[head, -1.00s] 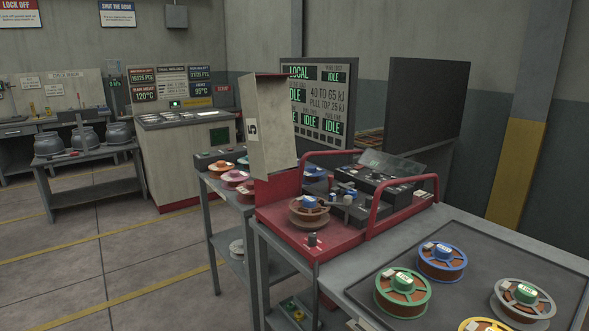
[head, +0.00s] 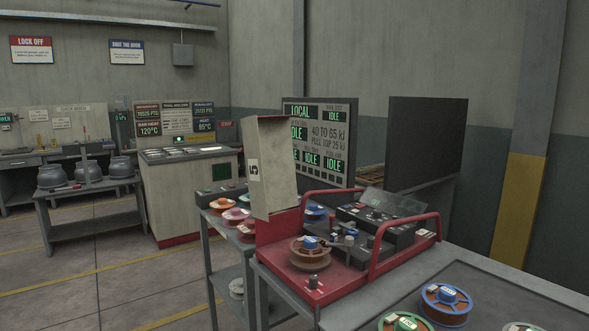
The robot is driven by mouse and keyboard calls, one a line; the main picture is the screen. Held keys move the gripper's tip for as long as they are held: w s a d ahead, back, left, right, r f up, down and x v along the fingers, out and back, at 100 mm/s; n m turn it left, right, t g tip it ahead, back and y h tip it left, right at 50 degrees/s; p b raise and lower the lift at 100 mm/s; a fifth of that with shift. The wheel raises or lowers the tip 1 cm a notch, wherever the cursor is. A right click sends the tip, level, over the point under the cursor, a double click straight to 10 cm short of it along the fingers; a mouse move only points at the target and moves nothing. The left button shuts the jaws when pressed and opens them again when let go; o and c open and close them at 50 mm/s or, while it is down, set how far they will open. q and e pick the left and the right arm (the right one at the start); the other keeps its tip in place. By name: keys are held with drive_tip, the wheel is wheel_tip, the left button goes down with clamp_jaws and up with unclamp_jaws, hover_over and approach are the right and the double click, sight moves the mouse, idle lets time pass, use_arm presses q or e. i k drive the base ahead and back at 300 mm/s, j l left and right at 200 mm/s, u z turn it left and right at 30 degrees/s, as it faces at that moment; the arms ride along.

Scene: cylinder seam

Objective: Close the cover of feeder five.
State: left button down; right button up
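The feeder with the number 5 on its cover stands on a grey bench. Its cover (head: 273,168) is a beige box-like panel, raised upright at the left side of the red base (head: 318,282). A wire spool (head: 310,256) with a copper-brown winding and a blue label sits on the red base, uncovered. Red tube handles (head: 405,227) frame the dark mechanism (head: 375,224) behind the spool. Neither of my grippers shows in the head view.
A dark mat (head: 480,287) with several spools lies on the bench at front right. More spools (head: 236,214) sit on a lower bench behind the cover. A display panel (head: 322,140) and a dark panel (head: 427,137) stand behind. Floor is open at left.

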sight(268, 148)
drive_tip(key=i+j+z, duration=0.15)
drive_tip(key=z, duration=0.3)
drive_tip(key=i+j+z, duration=0.1)
drive_tip(key=z, duration=0.3)
drive_tip(key=j+z, duration=0.3)
drive_tip(key=z, duration=0.15)
drive_tip(key=i+j+z, duration=0.1)
drive_tip(key=j+z, duration=0.3)
drive_tip(key=j, duration=1.05)
drive_tip(key=j+z, duration=0.45)
drive_tip(key=j, duration=1)
drive_tip(key=k+j, duration=0.1)
drive_tip(key=j, duration=0.5)
drive_tip(key=k+j, duration=0.1)
drive_tip(key=j, duration=0.55)
drive_tip(key=k+j, duration=0.1)
drive_tip(key=j, duration=0.5)
